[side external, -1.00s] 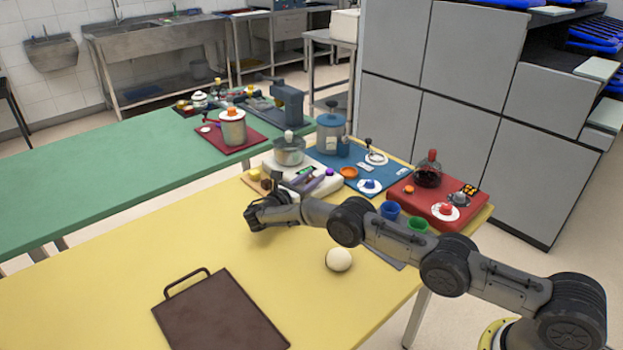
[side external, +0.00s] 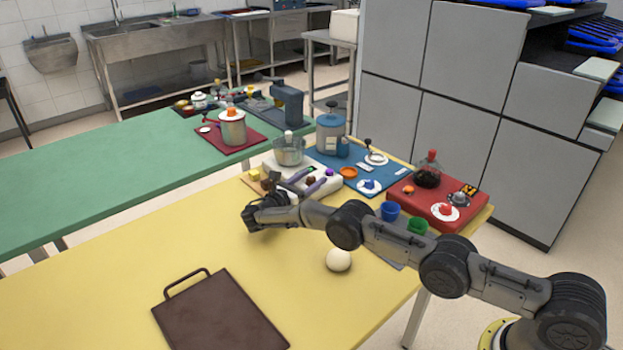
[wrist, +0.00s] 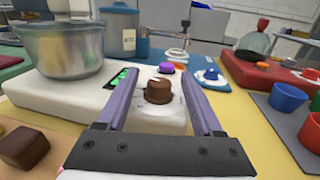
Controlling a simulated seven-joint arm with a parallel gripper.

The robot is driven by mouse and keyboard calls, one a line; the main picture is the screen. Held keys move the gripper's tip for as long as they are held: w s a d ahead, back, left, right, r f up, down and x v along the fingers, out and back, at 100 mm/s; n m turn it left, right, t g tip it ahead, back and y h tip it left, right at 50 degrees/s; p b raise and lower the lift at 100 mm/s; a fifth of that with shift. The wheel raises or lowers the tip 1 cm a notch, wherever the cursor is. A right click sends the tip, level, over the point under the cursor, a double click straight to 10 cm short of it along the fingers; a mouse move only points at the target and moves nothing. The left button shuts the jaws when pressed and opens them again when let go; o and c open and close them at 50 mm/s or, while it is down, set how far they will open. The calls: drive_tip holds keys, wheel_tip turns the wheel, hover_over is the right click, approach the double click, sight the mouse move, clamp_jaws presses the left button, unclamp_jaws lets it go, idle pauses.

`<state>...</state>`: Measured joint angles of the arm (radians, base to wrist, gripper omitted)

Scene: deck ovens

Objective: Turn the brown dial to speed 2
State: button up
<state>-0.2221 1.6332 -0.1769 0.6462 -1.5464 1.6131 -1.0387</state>
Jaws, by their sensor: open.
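A green lit display (wrist: 123,78) sits left of the dial, partly hidden by the left finger. A purple button (wrist: 166,67) is behind the dial. I cannot read any speed mark.
A metal bowl (wrist: 63,50) stands on the white base. Brown blocks (wrist: 27,147) lie at the left. Blue (side external: 390,210) and green (side external: 417,226) cups and a white ball (side external: 339,260) are at the right. The yellow table's front left is clear around a brown board (side external: 215,310).

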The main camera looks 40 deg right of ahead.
drive_tip(key=a, duration=0.2)
drive_tip(key=s+a, duration=0.1)
drive_tip(key=a, duration=0.4)
drive_tip(key=shift+s, duration=0.15)
